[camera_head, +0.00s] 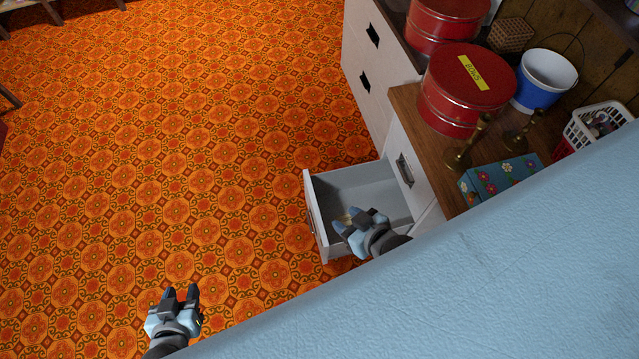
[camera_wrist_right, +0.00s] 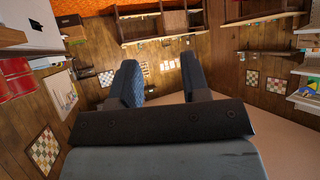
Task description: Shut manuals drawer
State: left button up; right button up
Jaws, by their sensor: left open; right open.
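An open drawer (camera_head: 365,190) sticks out from the white cabinet at the right of the head view. Its front panel (camera_head: 313,218) faces left, and its inside is light grey. My right gripper (camera_head: 357,219) is open and appears over the near part of the drawer, hiding some of its inside. I cannot tell whether it touches the drawer. My left gripper (camera_head: 180,294) is open and empty above the carpet at the lower left.
Red tins (camera_head: 466,85), a blue and white bucket (camera_head: 545,80), brass candlesticks (camera_head: 460,158), a flowered box (camera_head: 500,178) and a white basket (camera_head: 598,125) stand on the wooden top. A large light blue surface (camera_head: 520,270) fills the lower right. The orange carpet (camera_head: 200,130) is clear.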

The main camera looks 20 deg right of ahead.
aim_at(374, 185)
jog(key=k+j+z, duration=0.6)
jog(key=k, duration=0.15)
jog(key=k+z, duration=0.3)
jog(key=i+j+z, duration=0.3)
jog(key=i, duration=0.35)
jog(key=i+j+z, duration=0.3)
jog(key=i+j, duration=0.2)
jog(key=i, duration=0.1)
